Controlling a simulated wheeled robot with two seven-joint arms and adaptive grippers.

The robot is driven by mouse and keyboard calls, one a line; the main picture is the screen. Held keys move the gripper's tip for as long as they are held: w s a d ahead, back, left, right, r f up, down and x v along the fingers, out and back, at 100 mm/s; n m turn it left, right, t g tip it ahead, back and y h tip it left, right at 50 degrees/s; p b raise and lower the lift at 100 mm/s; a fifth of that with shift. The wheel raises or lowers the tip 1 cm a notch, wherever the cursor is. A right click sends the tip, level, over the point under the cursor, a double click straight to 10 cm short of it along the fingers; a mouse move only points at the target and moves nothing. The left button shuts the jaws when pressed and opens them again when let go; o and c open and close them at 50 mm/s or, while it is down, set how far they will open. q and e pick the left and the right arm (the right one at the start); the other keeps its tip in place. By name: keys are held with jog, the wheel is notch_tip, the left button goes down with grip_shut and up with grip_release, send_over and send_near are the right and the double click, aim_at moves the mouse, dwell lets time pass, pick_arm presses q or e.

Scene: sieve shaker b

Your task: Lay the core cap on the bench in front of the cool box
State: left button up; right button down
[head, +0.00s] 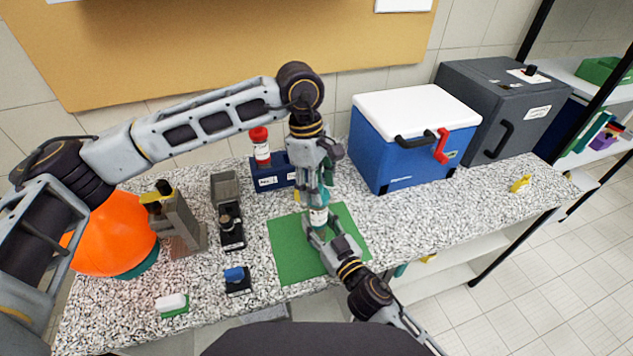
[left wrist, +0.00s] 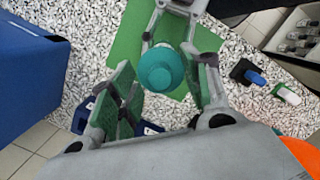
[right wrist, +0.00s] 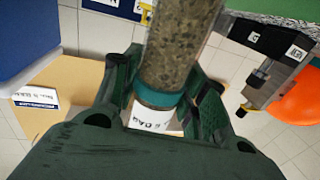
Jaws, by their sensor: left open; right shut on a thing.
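A clear core tube (right wrist: 180,45) filled with brown-grey grains stands roughly upright over the green mat. My right gripper (head: 322,238) is shut on its lower part, by a teal band and white label (right wrist: 155,120). A round teal cap (left wrist: 168,70) is at the tube's upper end. My left gripper (head: 318,172) is above, pointing down; its open fingers (left wrist: 165,92) are on either side of the cap, with gaps showing. The blue cool box (head: 405,150) with white lid stands at the back right, and its side shows in the left wrist view (left wrist: 28,68).
The green mat (head: 287,262) lies mid-bench. A blue rack (head: 270,178) with a red-capped tube (head: 261,145) stands behind. Small instruments (head: 228,215) and an orange dome (head: 112,235) are left. The bench front of the cool box (head: 425,230) is clear.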

pick_arm(q)
grip_shut()
jog(key=shift+r, duration=1.25)
dwell(1.4)
jog(key=shift+r, duration=1.9)
pick_arm(e)
jog(key=c, duration=0.7)
grip_release()
jog(key=shift+s, duration=0.1)
jog(key=shift+v, duration=5.95)
